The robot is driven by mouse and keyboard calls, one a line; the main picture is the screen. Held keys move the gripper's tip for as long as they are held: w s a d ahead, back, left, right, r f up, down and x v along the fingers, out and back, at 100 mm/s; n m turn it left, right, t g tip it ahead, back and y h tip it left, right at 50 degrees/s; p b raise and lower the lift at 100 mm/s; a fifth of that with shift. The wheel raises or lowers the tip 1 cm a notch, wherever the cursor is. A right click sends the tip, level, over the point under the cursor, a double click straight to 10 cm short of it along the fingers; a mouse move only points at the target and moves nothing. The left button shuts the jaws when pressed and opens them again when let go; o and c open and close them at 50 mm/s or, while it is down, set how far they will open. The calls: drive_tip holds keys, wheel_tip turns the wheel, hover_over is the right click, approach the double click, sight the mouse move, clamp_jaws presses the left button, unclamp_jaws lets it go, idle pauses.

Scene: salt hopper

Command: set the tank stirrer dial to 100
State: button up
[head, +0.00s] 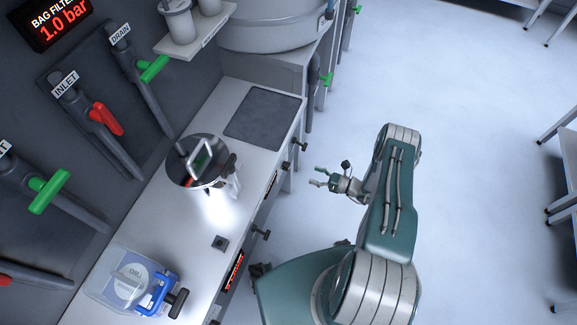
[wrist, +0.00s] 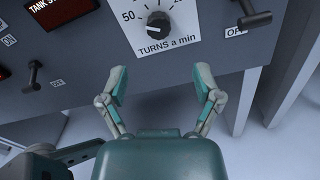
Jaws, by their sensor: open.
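The stirrer dial (wrist: 158,22) is a dark round knob on a white plate marked "50" and "TURNS a min", at the top of the wrist view. The plate's upper part is cut off, so 100 is not visible and I cannot read the setting surely. A dark label starting "TANK S" (wrist: 58,10) is to its left. My gripper (wrist: 161,82) is open and empty, its fingers spread below the dial in the picture and apart from it. In the head view, my gripper (head: 318,177) hangs right of the counter front. I cannot make out the dial there.
Black handles flank the dial at left (wrist: 33,77) and right (wrist: 253,14). Valve levers line the wall. The floor (head: 460,120) right of my arm is clear.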

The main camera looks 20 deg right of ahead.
sight(288, 166)
drive_tip(key=x, duration=1)
drive_tip(key=shift+w+a, duration=0.1)
drive_tip(key=shift+a, duration=0.15)
clamp_jaws()
